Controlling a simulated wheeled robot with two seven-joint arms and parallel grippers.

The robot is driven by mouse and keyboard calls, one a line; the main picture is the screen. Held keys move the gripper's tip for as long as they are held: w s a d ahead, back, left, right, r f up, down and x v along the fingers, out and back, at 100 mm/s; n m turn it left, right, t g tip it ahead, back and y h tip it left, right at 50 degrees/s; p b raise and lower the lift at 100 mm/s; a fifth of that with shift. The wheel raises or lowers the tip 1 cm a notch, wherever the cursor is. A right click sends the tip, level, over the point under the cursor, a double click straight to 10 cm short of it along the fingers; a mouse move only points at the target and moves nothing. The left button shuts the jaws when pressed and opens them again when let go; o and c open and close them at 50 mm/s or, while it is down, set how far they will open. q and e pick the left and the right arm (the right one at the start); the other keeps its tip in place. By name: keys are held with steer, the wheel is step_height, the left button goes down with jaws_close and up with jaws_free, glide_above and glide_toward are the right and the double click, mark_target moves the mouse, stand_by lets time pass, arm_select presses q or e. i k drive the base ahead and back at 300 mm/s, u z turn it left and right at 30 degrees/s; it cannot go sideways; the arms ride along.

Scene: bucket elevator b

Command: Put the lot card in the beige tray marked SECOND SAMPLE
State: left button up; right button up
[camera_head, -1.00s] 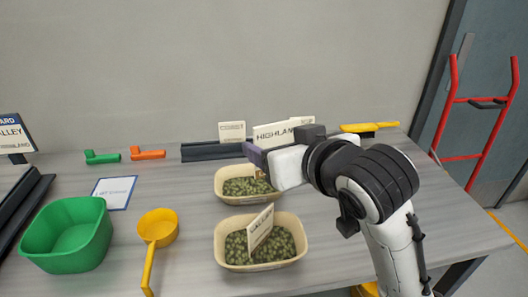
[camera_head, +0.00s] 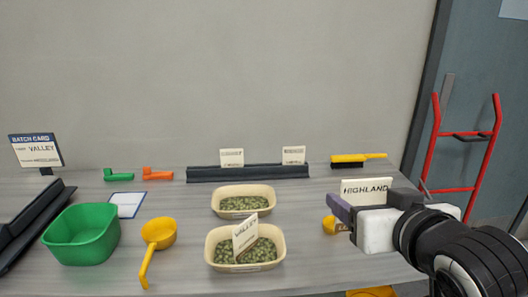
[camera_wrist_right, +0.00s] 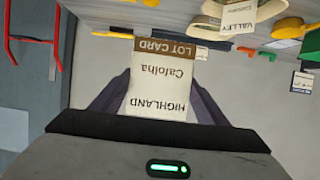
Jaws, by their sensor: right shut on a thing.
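My right gripper (camera_head: 345,212) is shut on a white lot card (camera_head: 366,187) reading HIGHLAND. The card stands upright in the jaws, to the right of the beige trays and apart from them. In the right wrist view the card (camera_wrist_right: 160,85) shows upside down between the fingers, with a brown LOT CARD band. The far beige tray (camera_head: 243,213) holds greenish pellets and no card. The near beige tray (camera_head: 245,267) holds similar pellets and a tilted VALLEY card (camera_head: 245,234). Small print on the near tray's front is unreadable, so I cannot tell which is SECOND SAMPLE. My left gripper is not in view.
A green tub (camera_head: 82,237) and yellow scoop (camera_head: 158,235) are left of the trays. A dark rack (camera_head: 248,173) with two small cards stands behind. A yellow brush (camera_head: 355,160) lies at back right. A rounded yellow object (camera_head: 329,224) is by my gripper.

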mark_target(246, 206)
steer(key=i, duration=0.9)
steer(key=u, duration=0.4)
